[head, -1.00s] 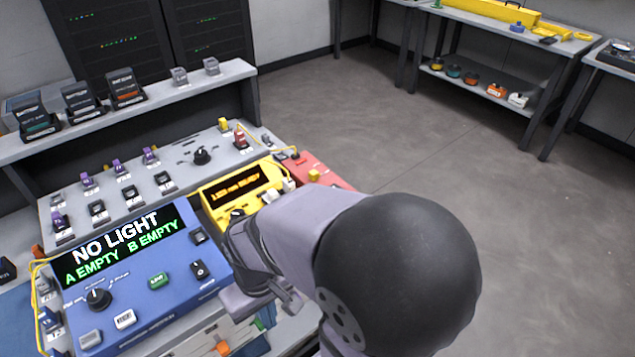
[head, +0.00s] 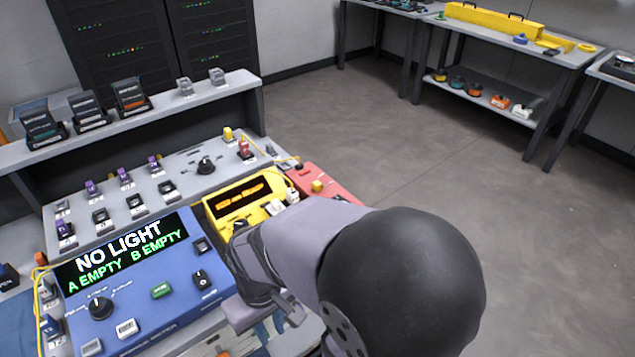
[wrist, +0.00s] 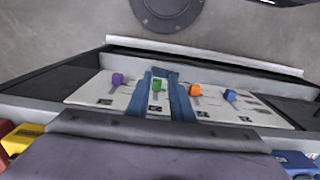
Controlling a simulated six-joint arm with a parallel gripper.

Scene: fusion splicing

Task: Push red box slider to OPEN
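The red box (head: 338,185) lies at the right end of the console in the head view, past the yellow device and partly hidden by my arm. A yellow knob (head: 317,186) stands on it; I cannot read its slider's position. In the wrist view a red piece (wrist: 8,136) shows at the left edge beside a yellow part. My gripper (head: 290,312) hangs near the console's front, well apart from the red box. In the wrist view the two blue fingers (wrist: 160,92) are spread, with a green knob showing between them; contact cannot be told.
A yellow device (head: 240,198) and a blue meter (head: 140,285) reading NO LIGHT stand on the console beside my arm. Purple (wrist: 117,79), orange (wrist: 196,90) and blue (wrist: 231,95) knobs line a pale panel. The floor to the right is clear.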

